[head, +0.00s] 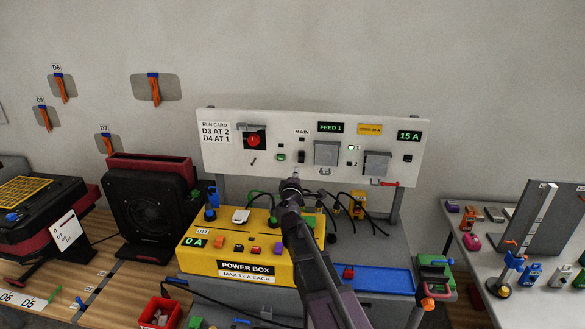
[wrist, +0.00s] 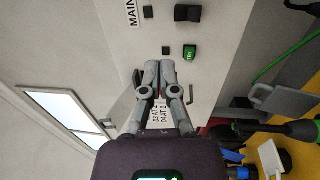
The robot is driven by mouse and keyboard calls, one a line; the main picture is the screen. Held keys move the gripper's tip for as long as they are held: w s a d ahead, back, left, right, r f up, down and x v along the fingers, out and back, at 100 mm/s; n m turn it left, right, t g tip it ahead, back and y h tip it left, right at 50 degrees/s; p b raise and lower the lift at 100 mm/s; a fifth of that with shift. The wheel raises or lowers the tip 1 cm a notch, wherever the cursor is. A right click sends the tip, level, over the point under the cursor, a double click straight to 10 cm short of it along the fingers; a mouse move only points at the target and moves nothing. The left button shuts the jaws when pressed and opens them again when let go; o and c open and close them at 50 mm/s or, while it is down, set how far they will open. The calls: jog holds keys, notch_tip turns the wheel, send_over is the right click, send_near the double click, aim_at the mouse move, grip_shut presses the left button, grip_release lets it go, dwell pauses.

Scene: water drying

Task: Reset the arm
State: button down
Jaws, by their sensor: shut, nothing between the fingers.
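My arm rises from the bottom of the head view, with its end in front of the white control panel (head: 220,165) and above the yellow power box (head: 210,262). My gripper shows in the wrist view (wrist: 160,68), its two grey fingers together and empty. In that view the panel (wrist: 215,50) lies beyond the fingertips, turned sideways. A green lit button (wrist: 190,52) and a black switch (wrist: 187,13) are near them. I cannot tell whether the fingertips touch the panel. The arm hides part of the power box's right side.
The panel carries a red knob (head: 254,141), grey covers (head: 326,153) and a red-handled lever (head: 388,184). Black cables (head: 345,208) run behind the arm. A black fan unit (head: 150,210) stands left, a blue tray (head: 385,280) lies right. Free air is above the panel.

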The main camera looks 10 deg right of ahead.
jog(key=s+d+f+m+g+h, duration=0.4)
jog(key=s+d+f+m+g, duration=0.8)
jog(key=s, duration=0.3)
jog(key=s+a+f+m+g+y, duration=0.1)
jog(key=s+a+f+g+y, duration=0.2)
jog(key=s, duration=0.5)
jog(key=s+a+f+m+g+y, duration=0.2)
jog(key=s+a+f+y, duration=0.3)
jog(key=s, duration=0.4)
jog(key=shift+f+g+y, duration=0.45)
jog(key=shift+g+y, duration=0.05)
jog(key=shift+g, duration=0.4)
